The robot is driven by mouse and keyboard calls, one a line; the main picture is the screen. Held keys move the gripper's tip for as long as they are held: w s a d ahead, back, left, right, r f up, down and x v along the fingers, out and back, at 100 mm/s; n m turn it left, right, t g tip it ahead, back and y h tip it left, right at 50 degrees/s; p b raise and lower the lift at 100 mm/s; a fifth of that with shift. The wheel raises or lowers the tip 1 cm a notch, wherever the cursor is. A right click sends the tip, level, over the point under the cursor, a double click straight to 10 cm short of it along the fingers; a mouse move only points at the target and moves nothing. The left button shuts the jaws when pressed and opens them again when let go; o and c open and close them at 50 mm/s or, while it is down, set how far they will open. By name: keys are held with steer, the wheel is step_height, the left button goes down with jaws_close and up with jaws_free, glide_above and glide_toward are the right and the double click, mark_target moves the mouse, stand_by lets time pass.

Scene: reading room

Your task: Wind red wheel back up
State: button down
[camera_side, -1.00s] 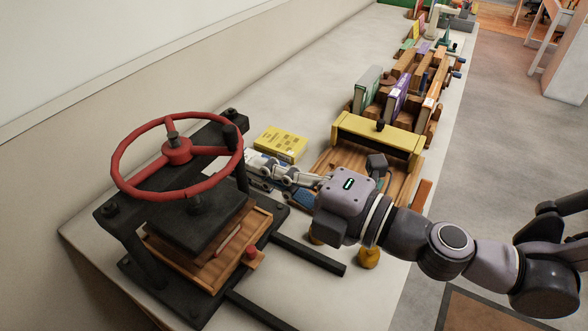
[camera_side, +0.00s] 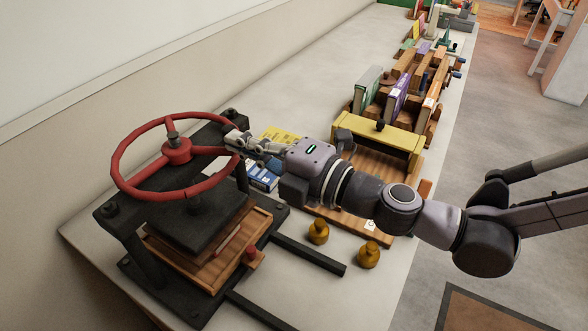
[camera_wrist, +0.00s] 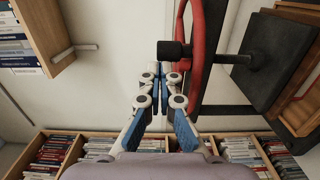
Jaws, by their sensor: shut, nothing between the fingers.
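The red wheel (camera_side: 124,176) lies flat on top of the black press, a spoked ring around a central screw. A black knob (camera_wrist: 172,50) sticks out from its rim, shown in the wrist view beside the red rim (camera_wrist: 196,55). My gripper (camera_side: 232,138) is at the right side of the wheel, close to the rim and knob. In the wrist view my gripper (camera_wrist: 157,68) has its fingertips together and empty, right beside the knob; I cannot tell if they touch it. The press's black plate (camera_side: 190,226) sits low, over a wooden tray (camera_side: 190,277).
A yellow book (camera_side: 280,135) and a blue book (camera_side: 264,178) lie behind and below my gripper. Two brass weights (camera_side: 318,232) stand near the table's front edge. A wooden rack with a yellow bar (camera_side: 376,135) is to the right. The press rails (camera_side: 308,254) extend forward.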

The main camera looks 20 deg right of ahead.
steer(key=shift+w, duration=0.1)
steer(key=shift+w+d+n, duration=0.15)
steer(key=shift+w+n, duration=0.1)
steer(key=shift+n, duration=0.05)
steer(key=shift+w+d+g+y, duration=0.1)
steer(key=shift+w+g+y, duration=0.15)
steer(key=shift+g+y, duration=0.2)
steer(key=w+d+n, duration=0.1)
steer(key=w, duration=0.6)
steer(key=shift+d+g, duration=0.35)
steer(key=shift+w+y, duration=0.15)
steer(key=shift+y, duration=0.1)
